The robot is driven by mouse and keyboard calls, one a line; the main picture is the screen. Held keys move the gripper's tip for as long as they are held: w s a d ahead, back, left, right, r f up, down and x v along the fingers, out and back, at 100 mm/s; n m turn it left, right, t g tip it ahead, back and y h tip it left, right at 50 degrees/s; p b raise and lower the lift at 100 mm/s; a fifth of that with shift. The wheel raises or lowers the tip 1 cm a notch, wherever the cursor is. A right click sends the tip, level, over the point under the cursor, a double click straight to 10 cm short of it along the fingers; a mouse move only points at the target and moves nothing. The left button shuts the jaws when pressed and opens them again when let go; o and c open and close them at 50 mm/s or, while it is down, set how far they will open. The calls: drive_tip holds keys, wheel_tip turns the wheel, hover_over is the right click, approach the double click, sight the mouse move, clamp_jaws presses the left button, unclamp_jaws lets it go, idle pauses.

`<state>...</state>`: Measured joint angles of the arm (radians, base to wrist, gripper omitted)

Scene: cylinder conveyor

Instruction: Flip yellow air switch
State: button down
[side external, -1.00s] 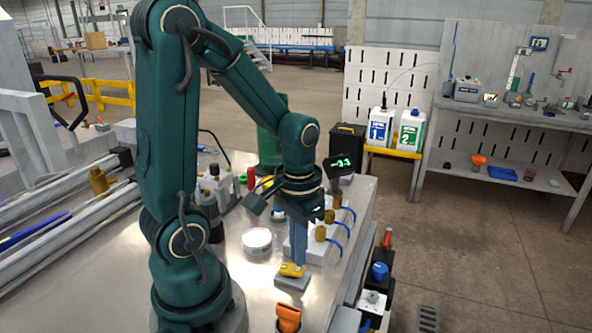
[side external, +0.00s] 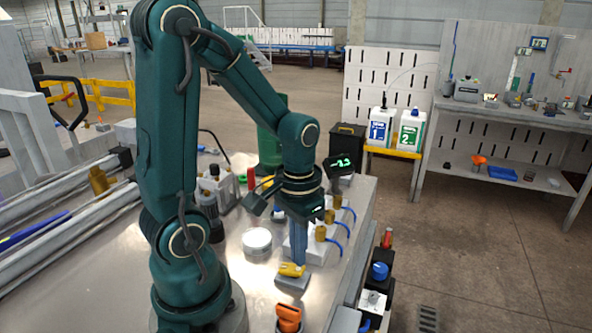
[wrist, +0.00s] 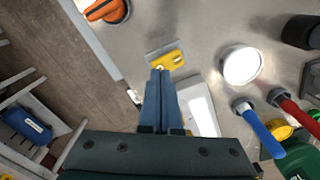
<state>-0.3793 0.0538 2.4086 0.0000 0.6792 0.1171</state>
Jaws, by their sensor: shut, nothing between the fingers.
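The yellow air switch (side external: 291,270) sits on a grey base (side external: 292,283) near the front of the metal table. It also shows in the wrist view (wrist: 166,61), just beyond my fingertips. My gripper (side external: 298,262) points down with its blue fingers shut together and nothing between them. The fingertips are at the switch's far edge in the side view. In the wrist view the shut fingertips (wrist: 160,72) lie close beside the yellow part. I cannot tell whether they touch it.
An orange knob (side external: 289,317) stands in front of the switch. A round white-topped dish (side external: 257,240) is to the left. A white block with brass fittings (side external: 321,233) and blue tubes is behind the fingers. The table's right edge is close.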

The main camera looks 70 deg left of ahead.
sight(300, 270)
drive_tip(key=shift+f, duration=0.95)
idle(0.5)
drive_tip(key=shift+r, duration=3.5)
drive_tip(key=shift+d+r, duration=0.15)
drive_tip(key=s+d+r+m+t, duration=0.2)
drive_tip(key=d+r+m+t, duration=0.1)
drive_tip(key=d+r+t, duration=0.2)
drive_tip(key=shift+d+t, duration=0.3)
drive_tip(key=shift+d, duration=0.45)
drive_tip(key=shift+r, duration=0.1)
